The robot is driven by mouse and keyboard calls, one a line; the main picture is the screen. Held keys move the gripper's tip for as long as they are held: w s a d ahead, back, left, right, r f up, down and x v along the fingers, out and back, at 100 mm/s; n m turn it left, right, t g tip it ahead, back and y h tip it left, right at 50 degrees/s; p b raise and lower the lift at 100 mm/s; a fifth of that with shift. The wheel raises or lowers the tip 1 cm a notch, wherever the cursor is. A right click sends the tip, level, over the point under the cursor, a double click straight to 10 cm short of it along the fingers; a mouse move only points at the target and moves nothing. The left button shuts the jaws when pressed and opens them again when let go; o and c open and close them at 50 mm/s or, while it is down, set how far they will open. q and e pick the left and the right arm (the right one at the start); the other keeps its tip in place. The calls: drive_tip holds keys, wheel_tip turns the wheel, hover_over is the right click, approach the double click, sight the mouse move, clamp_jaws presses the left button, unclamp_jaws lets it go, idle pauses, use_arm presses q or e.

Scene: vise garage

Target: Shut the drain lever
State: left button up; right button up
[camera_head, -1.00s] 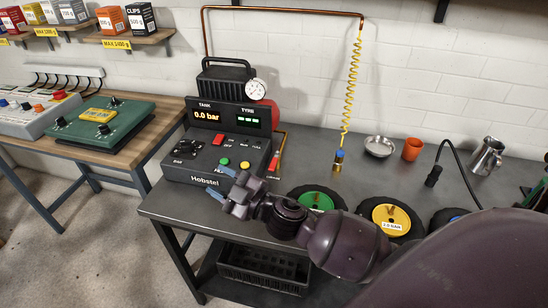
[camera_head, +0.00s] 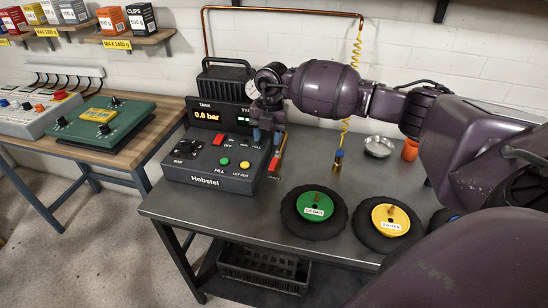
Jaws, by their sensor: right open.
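The red drain lever (camera_head: 274,161) is on the right side of the black Hobstel compressor (camera_head: 208,182), just above a small drain label. It slants down toward the front, and its upper part is close behind my right gripper's fingers. My right gripper (camera_head: 266,137) points down at the compressor's right edge, with its two blue fingertips apart and nothing seen between them. It is above and slightly left of the lever; I cannot tell whether it touches it. The tank display (camera_head: 208,116) reads 0.0 bar. My left gripper is not in view.
A green-hubbed wheel (camera_head: 314,207) and a yellow-hubbed wheel (camera_head: 391,219) lie at the bench front. A yellow coiled hose (camera_head: 357,45) hangs behind my right arm. A metal bowl (camera_head: 379,146) and an orange cup (camera_head: 410,149) stand at the back. Bare bench (camera_head: 240,211) lies before the compressor.

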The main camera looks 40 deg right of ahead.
sight(274, 161)
drive_tip(key=shift+m+h, duration=0.3)
drive_tip(key=shift+h, duration=0.2)
drive_tip(key=f, duration=0.3)
drive_tip(key=d+f, duration=0.1)
drive_tip(key=f, duration=0.2)
drive_tip(key=d+f+b, duration=0.1)
drive_tip(key=f, duration=0.2)
drive_tip(key=shift+w+d+f, duration=0.1)
drive_tip(key=shift+d+f, duration=0.05)
drive_tip(key=shift+f, duration=0.15)
drive_tip(key=shift+c, duration=0.2)
clamp_jaws()
